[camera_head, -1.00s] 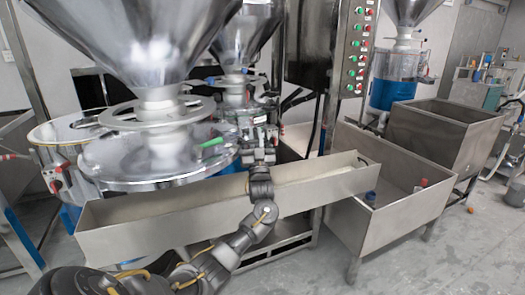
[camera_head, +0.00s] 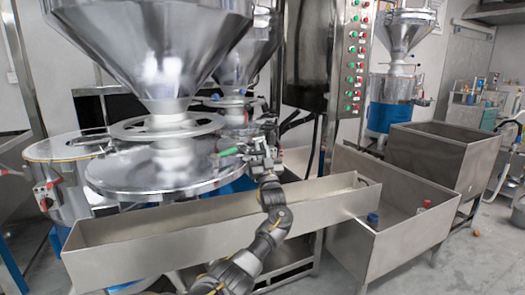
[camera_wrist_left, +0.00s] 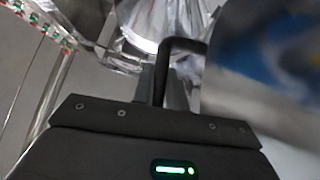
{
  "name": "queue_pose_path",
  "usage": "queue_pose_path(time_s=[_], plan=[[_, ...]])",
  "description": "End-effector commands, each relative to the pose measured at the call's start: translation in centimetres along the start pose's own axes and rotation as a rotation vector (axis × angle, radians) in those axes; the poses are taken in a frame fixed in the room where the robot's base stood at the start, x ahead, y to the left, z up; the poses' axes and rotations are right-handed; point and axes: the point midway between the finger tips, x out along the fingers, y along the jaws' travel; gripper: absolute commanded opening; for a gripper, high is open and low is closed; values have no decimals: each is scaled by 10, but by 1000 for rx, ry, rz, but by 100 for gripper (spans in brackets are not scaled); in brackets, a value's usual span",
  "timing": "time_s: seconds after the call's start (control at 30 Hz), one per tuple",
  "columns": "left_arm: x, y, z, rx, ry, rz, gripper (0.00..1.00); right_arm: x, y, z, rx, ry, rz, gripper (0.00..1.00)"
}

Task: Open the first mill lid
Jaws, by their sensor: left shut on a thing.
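The nearest mill has a round, shiny metal lid (camera_head: 165,174) under a large steel hopper (camera_head: 150,45); it looks nearly level. My left gripper (camera_head: 258,152) is at the lid's right side, just right of the green grip. In the left wrist view a dark bent handle (camera_wrist_left: 181,44) stands at the jaws (camera_wrist_left: 172,95), and the gripper is shut on it. The exact contact is hidden by the gripper body. My right gripper is out of view.
A long steel trough (camera_head: 200,235) runs below the lid, with my left arm passing over it. A steel bin (camera_head: 385,245) holding small bottles stands to the right. A control panel (camera_head: 354,60) rises behind. A second hopper (camera_head: 245,50) is close behind the first.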

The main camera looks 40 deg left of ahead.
Motion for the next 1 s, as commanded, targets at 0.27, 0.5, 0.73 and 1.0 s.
queue_pose_path(time_s=[0.27,0.5,0.73,1.0], plan=[[0,0,0,0,-1,-1,36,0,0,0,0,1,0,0],[-1,0,0,0,-1,1,36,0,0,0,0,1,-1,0],[-30,1,1,-1,-2,3,36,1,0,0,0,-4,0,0],[-83,0,1,-1,-3,1,36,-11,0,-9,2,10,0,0]])
